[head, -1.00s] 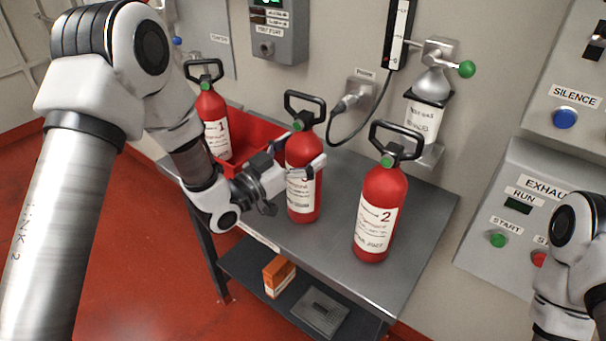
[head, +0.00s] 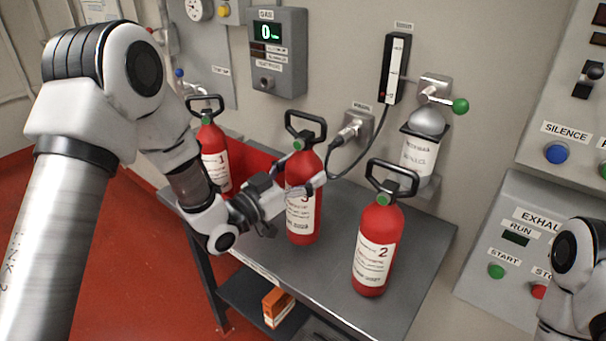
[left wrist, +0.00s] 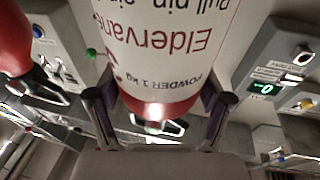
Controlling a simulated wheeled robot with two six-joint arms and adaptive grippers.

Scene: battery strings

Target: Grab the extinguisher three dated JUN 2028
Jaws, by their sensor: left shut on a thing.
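Extinguisher three (head: 303,208) is a red cylinder with a black handle and a white label showing a 3. It stands upright on the grey table in the head view. My left gripper (head: 305,184) is shut on its body at the label's upper part. In the left wrist view the extinguisher's label (left wrist: 165,45) appears upside down between the two fingers (left wrist: 160,110). The date on its label is too small to read for certain. My right arm shows at the lower right of the head view, but its gripper is out of the picture.
Extinguisher 2 (head: 376,245) stands to the right on the table (head: 420,250). A cable and socket (head: 357,128) are on the wall close behind. An orange box (head: 277,306) sits on the lower shelf.

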